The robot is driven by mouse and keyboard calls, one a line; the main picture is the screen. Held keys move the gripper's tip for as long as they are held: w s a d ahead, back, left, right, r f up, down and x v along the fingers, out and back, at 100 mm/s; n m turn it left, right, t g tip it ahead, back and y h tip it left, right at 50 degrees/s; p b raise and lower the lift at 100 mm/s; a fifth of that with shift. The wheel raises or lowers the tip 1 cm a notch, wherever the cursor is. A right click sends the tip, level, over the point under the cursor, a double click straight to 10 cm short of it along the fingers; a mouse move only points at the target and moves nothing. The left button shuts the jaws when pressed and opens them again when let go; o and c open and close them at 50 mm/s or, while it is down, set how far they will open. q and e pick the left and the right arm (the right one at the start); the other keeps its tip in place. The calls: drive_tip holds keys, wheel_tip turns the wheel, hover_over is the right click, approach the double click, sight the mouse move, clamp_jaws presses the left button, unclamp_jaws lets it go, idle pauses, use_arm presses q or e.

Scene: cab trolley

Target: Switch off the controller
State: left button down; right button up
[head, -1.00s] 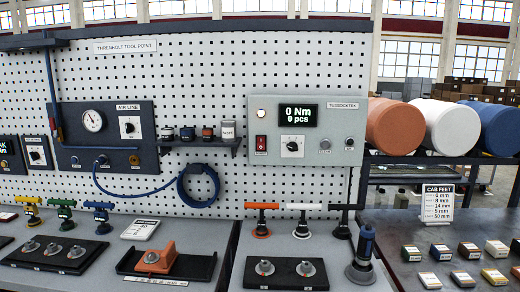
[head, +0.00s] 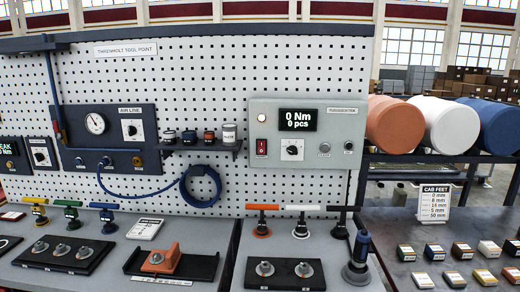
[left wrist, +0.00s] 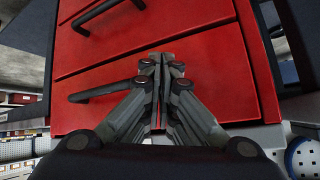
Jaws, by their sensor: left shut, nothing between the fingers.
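The controller (head: 305,166) is a grey box on the right part of the white pegboard. Its display (head: 297,119) is lit and reads 0 Nm and 0 pcs. A red rocker switch (head: 262,146) sits at its lower left, with a round dial (head: 292,150) to the right of it. Neither gripper shows in the head view. In the left wrist view my left gripper (left wrist: 161,62) is shut and empty, in front of a red drawer unit (left wrist: 205,55) and away from the controller. My right gripper is not seen.
A bench below the pegboard holds hand tools, an orange holder (head: 161,258) and socket trays (head: 258,283). An upright dark tool (head: 360,250) stands near the bench's right end. At right a dark table holds small boxes and a sign (head: 435,203). Drums (head: 443,123) lie behind.

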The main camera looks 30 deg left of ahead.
use_arm(q)
drive_tip(key=w+a+r+n+t+y, duration=0.2)
drive_tip(key=w+a+r, duration=0.3)
drive_tip(key=r, duration=0.8)
drive_tip(key=w+a+r+n+t+y, duration=0.2)
drive_tip(key=w+a+r+t+y, duration=0.2)
drive_tip(key=w+r, duration=0.4)
drive_tip(key=w+a+r+n+t+y, duration=0.2)
drive_tip(key=w+a+r, duration=0.4)
drive_tip(key=r, duration=1.2)
drive_tip(key=shift+w+a+r+n+t+y+p, duration=0.15)
drive_tip(key=shift+w+a+n+t+y+p, duration=0.3)
drive_tip(key=shift+t+y, duration=0.5)
drive_tip(key=shift+a+m, duration=0.1)
drive_tip(key=shift+m, duration=0.15)
